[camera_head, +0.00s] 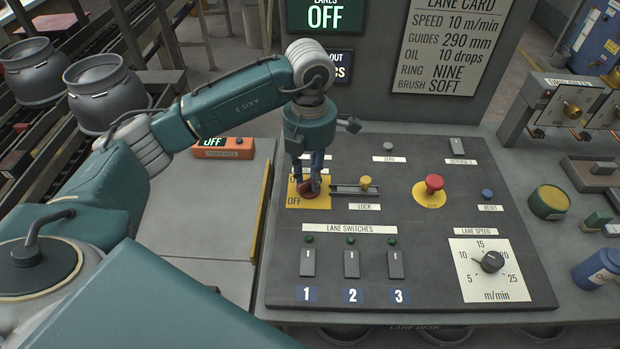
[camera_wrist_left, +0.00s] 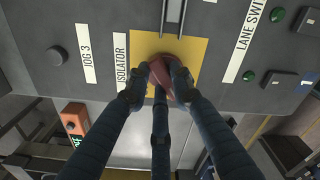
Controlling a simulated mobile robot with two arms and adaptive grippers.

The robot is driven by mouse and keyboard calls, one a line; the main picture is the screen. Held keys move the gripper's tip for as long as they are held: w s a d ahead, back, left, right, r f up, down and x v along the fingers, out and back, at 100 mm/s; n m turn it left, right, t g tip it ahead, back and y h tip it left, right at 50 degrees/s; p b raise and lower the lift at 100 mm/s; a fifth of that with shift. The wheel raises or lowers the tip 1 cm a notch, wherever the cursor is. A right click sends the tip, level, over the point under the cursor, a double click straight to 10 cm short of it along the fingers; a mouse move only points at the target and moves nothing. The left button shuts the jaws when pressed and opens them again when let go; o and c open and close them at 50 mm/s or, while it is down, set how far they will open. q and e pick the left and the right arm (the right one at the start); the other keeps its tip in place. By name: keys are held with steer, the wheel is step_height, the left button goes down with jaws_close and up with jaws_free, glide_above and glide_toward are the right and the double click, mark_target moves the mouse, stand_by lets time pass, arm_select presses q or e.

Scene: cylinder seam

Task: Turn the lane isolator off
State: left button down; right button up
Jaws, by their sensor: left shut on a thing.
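The lane isolator is a red rotary knob (camera_head: 309,189) on a yellow plate (camera_head: 296,203) with "OFF" printed at its lower left. It sits at the left of the dark desk panel. My left gripper (camera_head: 310,180) comes down on the knob from above. In the left wrist view its fingers (camera_wrist_left: 160,85) are closed around the red knob (camera_wrist_left: 165,75), beside the "ISOLATOR" label (camera_wrist_left: 121,58). The fingers partly hide the knob, so its exact pointing direction is hard to tell. A slide with a yellow lock knob (camera_head: 365,182) lies just right of the isolator, above the "LOCK" label. My right gripper is not in view.
Lane switches (camera_head: 352,264) numbered 1 to 3 stand below the isolator. A red mushroom button (camera_head: 434,184) and a speed dial (camera_head: 492,262) are to the right. A sign (camera_head: 326,16) behind reads "LANES OFF". The pale desk top (camera_head: 215,215) left of the panel is mostly clear.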

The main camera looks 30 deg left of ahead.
arm_select(q)
steer(key=shift+n, duration=0.6)
steer(key=shift+w+r+n, duration=0.1)
steer(key=shift+r+n, duration=0.05)
steer(key=shift+n, duration=0.15)
steer(key=c, duration=1.5)
jaws_free()
step_height(320, 180, up, 12)
steer(key=shift+f, duration=0.1)
